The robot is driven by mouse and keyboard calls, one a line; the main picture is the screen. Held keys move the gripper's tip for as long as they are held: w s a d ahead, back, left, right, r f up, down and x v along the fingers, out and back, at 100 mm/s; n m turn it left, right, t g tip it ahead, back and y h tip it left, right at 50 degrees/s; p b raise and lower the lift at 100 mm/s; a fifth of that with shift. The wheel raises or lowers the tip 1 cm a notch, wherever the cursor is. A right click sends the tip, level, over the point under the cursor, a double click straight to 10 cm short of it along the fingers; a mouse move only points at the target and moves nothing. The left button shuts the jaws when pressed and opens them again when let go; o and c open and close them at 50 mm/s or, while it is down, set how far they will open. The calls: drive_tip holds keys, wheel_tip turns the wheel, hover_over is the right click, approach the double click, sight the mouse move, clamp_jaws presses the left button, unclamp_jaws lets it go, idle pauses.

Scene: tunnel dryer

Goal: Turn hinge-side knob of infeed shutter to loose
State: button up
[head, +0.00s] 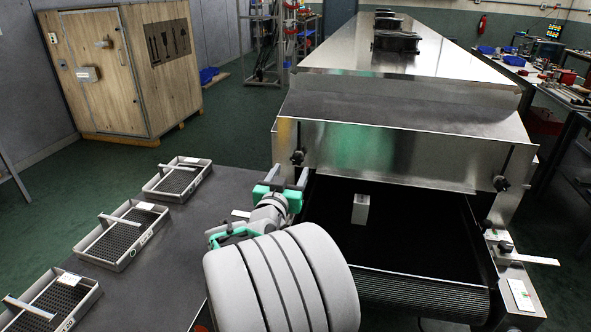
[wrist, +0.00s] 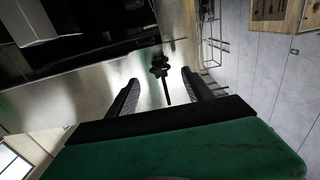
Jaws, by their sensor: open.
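The infeed shutter (head: 390,152) is a shiny metal plate across the dryer's mouth. A black knob sits in a slot at each end, a left knob (head: 297,157) and a right knob (head: 501,184). I cannot tell from the pictures which is the hinge side. My gripper (head: 287,175) is just below and in front of the left knob, open and empty. In the wrist view the black knob (wrist: 158,66) shows beyond and between the two fingertips (wrist: 160,78), apart from both, with its dark slot running from it.
The dark conveyor belt (head: 385,235) runs under the shutter, with a small pale block (head: 360,209) over it. A grey table (head: 185,235) at left bears mesh trays (head: 178,196). A ruler strip (head: 530,257) and another black knob (head: 505,246) sit at right.

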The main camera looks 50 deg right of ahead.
sight(296, 161)
drive_tip(key=x, duration=0.6)
drive_tip(key=shift+d+p, duration=0.1)
drive_tip(key=shift+p, duration=0.2)
drive_tip(key=shift+c, duration=0.4)
clamp_jaws()
